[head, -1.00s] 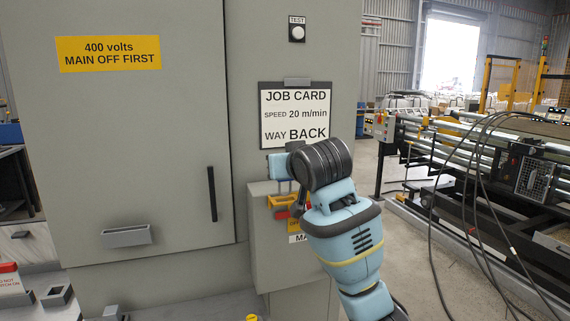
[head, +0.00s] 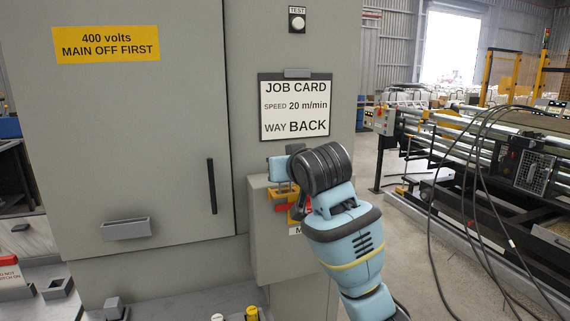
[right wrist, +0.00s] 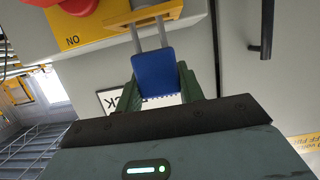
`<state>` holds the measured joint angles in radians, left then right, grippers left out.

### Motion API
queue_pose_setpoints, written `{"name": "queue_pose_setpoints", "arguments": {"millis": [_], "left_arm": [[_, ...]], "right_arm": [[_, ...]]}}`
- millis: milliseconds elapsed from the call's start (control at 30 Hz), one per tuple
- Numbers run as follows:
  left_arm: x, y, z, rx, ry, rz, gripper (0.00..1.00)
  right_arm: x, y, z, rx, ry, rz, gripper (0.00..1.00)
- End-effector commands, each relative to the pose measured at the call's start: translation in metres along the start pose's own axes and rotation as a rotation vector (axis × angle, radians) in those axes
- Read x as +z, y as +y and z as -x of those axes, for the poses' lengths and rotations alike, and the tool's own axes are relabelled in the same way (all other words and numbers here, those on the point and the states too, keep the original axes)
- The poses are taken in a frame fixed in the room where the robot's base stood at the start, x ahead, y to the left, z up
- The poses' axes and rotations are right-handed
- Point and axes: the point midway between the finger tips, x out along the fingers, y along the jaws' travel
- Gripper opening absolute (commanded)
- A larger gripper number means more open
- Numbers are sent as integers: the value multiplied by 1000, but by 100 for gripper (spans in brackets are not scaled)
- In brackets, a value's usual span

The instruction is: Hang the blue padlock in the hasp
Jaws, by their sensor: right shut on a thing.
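The blue padlock (right wrist: 155,75) is between the two green fingers of my right gripper (right wrist: 158,88) in the right wrist view, and the gripper is shut on it. Its grey shackle legs (right wrist: 138,38) reach from the body to a yellow hasp plate (right wrist: 150,15). The shackle's far end is out of sight, so I cannot tell whether it passes through the plate. In the head view my right arm covers the padlock and part of the yellow and red switch (head: 283,195) on the grey box. My left gripper is not in view.
A grey cabinet (head: 130,150) with a black door handle (head: 212,190) stands left of the switch box (head: 275,245). A job card (head: 295,108) hangs above the arm. A grey ledge with small holders (head: 115,308) is below. Loose cables (head: 475,190) hang at the right.

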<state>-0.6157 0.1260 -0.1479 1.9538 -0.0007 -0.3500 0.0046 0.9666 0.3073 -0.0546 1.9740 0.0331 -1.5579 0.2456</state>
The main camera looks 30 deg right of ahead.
Motion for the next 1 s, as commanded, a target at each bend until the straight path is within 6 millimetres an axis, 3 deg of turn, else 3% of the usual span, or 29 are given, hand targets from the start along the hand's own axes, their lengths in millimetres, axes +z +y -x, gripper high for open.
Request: {"name": "queue_pose_setpoints", "arguments": {"millis": [1000], "left_arm": [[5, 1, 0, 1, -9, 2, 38]], "right_arm": [[20, 0, -6, 0, 1, -1, 13]]}}
